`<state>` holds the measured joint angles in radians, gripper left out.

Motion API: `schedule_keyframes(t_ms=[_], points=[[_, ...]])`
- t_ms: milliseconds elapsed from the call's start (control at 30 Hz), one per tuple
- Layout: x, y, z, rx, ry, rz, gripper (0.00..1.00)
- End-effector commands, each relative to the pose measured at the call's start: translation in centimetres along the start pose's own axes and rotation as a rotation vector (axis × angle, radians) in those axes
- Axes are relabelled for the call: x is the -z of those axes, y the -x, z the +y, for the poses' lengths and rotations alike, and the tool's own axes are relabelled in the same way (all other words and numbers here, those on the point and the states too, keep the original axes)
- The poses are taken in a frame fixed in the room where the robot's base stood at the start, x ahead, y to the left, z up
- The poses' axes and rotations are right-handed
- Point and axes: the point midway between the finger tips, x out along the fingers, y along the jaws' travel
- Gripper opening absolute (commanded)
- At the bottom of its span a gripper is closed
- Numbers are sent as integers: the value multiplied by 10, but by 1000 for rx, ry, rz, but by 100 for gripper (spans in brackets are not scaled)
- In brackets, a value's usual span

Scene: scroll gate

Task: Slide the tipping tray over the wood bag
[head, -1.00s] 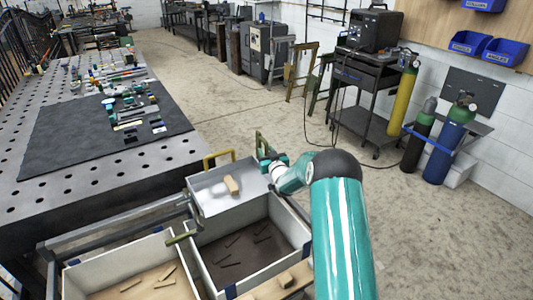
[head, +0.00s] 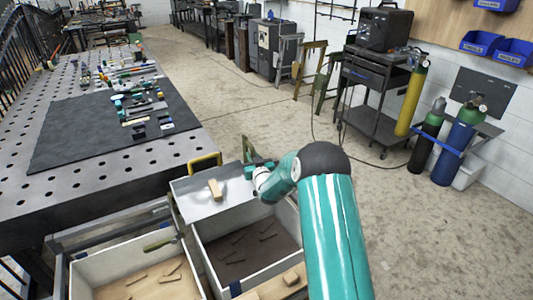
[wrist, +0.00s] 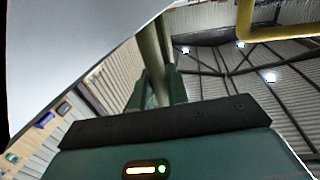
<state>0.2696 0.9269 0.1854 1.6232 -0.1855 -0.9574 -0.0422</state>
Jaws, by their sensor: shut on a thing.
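The grey metal tray (head: 190,199) sits at the back edge of the boxes, with a small wood block (head: 215,190) on it. It has a yellow handle (head: 205,163) and a green handle (head: 247,150). My gripper (head: 256,168) is at its right side, shut on the green handle, which also shows in the wrist view (wrist: 151,60). The pale tray surface (wrist: 75,50) fills that view's upper left. No bag shows; the left box (head: 88,268) has a light wood-coloured floor and the right box (head: 212,262) a dark floor, both with loose sticks.
A perforated steel table (head: 110,203) with a dark mat (head: 75,130) and tools stands at the left. A black cart (head: 370,120) and gas cylinders (head: 460,140) stand at the right. The floor (head: 240,90) between is clear.

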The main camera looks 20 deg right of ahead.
Motion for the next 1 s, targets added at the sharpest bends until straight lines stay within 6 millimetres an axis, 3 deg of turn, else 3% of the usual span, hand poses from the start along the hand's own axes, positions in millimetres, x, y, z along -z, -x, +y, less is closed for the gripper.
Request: schedule_keyframes(t_ms=[33,100,1000], points=[[-1,3,-20,9,-2,-4,0],[-2,7,-39,10,-1,-5,0],[-2,58,-285,10,-1,-5,0]])
